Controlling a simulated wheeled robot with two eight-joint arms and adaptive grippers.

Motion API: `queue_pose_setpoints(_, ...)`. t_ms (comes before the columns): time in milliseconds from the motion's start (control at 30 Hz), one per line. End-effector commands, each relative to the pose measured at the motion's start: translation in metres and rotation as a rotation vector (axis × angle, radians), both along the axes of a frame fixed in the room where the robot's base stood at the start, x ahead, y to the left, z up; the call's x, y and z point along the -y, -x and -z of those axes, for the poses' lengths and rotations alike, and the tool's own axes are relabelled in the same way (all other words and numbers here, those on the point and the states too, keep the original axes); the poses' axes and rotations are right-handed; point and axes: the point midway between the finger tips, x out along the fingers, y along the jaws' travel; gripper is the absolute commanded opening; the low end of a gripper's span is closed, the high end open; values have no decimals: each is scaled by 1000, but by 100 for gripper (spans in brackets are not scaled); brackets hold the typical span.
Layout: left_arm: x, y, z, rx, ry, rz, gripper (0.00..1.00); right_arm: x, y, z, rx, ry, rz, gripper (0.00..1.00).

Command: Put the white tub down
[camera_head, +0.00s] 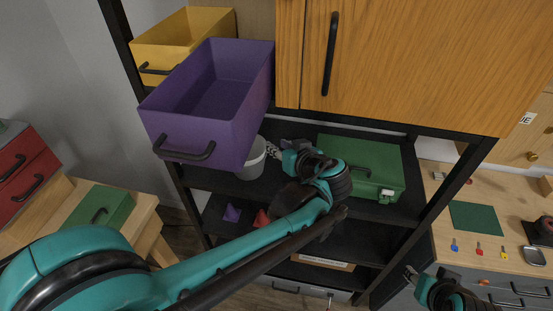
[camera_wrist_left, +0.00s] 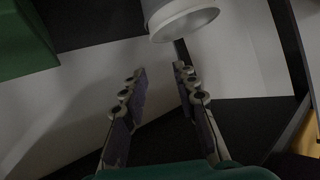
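The white tub (camera_head: 252,160) is on the dark shelf, partly hidden behind the purple drawer. Its rounded end also shows at the top of the left wrist view (camera_wrist_left: 182,22). My left gripper (camera_head: 273,151) is close to the tub's right side in the head view. In the left wrist view its two fingers (camera_wrist_left: 158,84) are spread with nothing between them, and the tub is beyond their tips, apart from them. My right gripper (camera_head: 411,274) is low at the right, away from the tub; its finger opening is too small to judge.
The purple drawer (camera_head: 160,115) juts out above the tub, with a yellow drawer (camera_head: 150,47) behind it. A green case (camera_head: 365,165) stands on the same shelf to the right of my left gripper. Dark posts (camera_head: 440,190) frame the shelf. A workbench (camera_head: 500,255) is at the right.

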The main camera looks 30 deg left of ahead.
Motion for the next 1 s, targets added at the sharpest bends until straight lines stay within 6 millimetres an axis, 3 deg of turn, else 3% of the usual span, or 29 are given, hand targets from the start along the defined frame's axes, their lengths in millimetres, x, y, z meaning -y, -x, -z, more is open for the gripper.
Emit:
queue_pose_setpoints(167, -4, 56, 38, -250, 129, 161, 29, 0, 0, 0, 0, 0, 0, 40)
queue_pose_setpoints(300, 19, 105, 69, -399, 257, 400, 29, 0, 0, 0, 0, 0, 0, 40)
queue_pose_setpoints(433, 47, 137, 85, -430, 331, 603, 29, 0, 0, 0, 0, 0, 0, 40)
queue_pose_setpoints(633, 72, 154, 90, -407, 364, 764, 29, 0, 0, 0, 0, 0, 0, 40)
queue_pose_setpoints(1000, 75, 155, 96, -403, 364, 782, 29, 0, 0, 7, 0, 0, 0, 40)
